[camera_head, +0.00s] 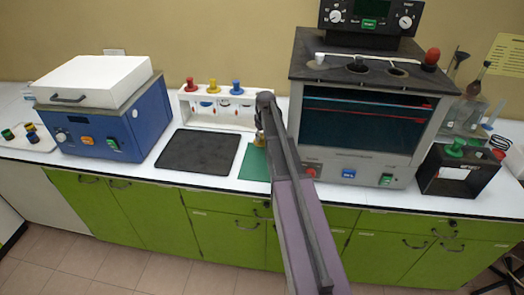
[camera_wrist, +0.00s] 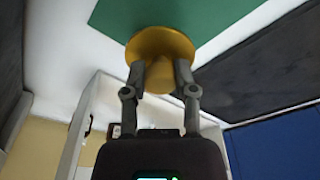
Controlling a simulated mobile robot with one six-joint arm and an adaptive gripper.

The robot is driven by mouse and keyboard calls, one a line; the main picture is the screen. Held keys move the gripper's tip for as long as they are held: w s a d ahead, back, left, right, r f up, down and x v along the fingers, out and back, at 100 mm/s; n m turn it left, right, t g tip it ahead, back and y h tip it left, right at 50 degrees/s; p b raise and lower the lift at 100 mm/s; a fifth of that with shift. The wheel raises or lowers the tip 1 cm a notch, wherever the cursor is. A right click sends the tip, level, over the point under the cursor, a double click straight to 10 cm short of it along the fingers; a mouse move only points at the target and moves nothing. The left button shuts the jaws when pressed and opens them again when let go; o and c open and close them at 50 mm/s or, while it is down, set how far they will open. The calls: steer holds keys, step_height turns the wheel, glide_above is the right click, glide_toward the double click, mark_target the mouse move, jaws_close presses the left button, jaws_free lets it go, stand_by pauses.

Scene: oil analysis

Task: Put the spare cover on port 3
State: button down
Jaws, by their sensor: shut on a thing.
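My gripper (camera_wrist: 160,70) is shut on a yellow-gold cover (camera_wrist: 160,42) with a round flange, between the two fingertips in the wrist view. In the head view a bit of the gold cover (camera_head: 260,141) shows beside my arm, near the green mat (camera_head: 254,163). I cannot tell whether it touches the mat. The boxy glass-fronted bath (camera_head: 365,120) stands right of my arm. Along its dark top are a white cover, a dark cover, an open hole (camera_head: 397,71) and a red-knobbed cover (camera_head: 431,60). No port numbers are legible.
A white rack (camera_head: 226,90) with red, yellow and blue knobs stands behind a black mat (camera_head: 198,150). A blue box with a white lid (camera_head: 100,110) is at left. A black box (camera_head: 458,172) with a green knob is at right. A control panel (camera_head: 371,20) rises behind the bath top.

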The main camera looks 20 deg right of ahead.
mark_target(262, 142)
steer(key=shift+f+b, duration=0.35)
steer(key=shift+f, duration=0.3)
steer(key=shift+f+b, duration=1.85)
steer(key=shift+f, duration=0.05)
steer(key=shift+f, duration=0.15)
steer(key=shift+c, duration=2)
jaws_free()
steer(key=r+p, duration=0.4)
steer(key=s+r+p, duration=0.1)
steer(key=r+p, duration=0.7)
steer(key=shift+s+d+r, duration=0.15)
steer(key=shift+s, duration=0.25)
